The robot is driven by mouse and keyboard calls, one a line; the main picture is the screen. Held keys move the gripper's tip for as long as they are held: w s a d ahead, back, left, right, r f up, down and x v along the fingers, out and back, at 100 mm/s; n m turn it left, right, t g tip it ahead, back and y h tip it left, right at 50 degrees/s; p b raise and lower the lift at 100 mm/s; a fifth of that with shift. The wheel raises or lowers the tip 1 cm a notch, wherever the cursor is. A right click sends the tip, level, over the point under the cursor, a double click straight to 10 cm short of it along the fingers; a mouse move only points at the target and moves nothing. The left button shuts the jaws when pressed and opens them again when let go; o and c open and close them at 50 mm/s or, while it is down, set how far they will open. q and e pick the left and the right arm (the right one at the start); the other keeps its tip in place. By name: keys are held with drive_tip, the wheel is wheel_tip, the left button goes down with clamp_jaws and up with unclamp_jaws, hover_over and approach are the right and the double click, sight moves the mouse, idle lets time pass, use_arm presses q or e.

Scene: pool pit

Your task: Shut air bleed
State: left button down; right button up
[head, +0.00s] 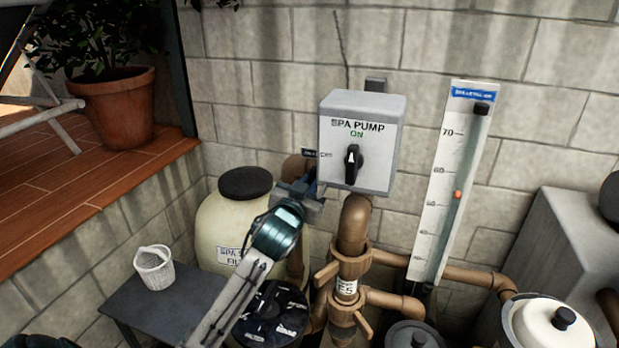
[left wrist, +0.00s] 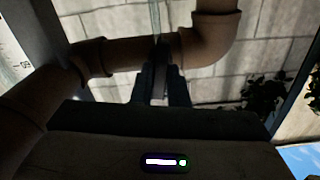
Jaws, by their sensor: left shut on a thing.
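My left gripper (head: 304,188) reaches up from the lower middle to the brown pipe just left of the spa pump box. It is shut on a thin piece, which I take to be the air bleed handle; the fingers hide most of it in the head view. In the left wrist view the fingers (left wrist: 162,70) stand close together in front of the pipe (left wrist: 125,57), with a narrow light strip between them. A small dark tag (head: 316,153) sits just above the gripper, its lettering too small to read surely.
The grey spa pump box (head: 361,140) reads ON, close right of the gripper. A cream filter tank (head: 215,225) stands behind my left arm. Brown pipes with a valve (head: 349,262) and a tall gauge board (head: 447,190) are to the right. A white basket (head: 154,268) sits on a grey table.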

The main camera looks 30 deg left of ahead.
use_arm(q)
drive_tip(key=m+p, duration=0.4)
drive_tip(key=m, duration=0.1)
drive_tip(key=m+p, duration=0.2)
drive_tip(key=m, duration=0.1)
drive_tip(key=shift+r, duration=0.25)
drive_tip(key=shift+f+m, duration=0.25)
drive_tip(key=shift+m, duration=0.95)
drive_tip(key=m, duration=0.5)
drive_tip(key=shift+m, duration=0.4)
drive_tip(key=c, duration=1.3)
unclamp_jaws()
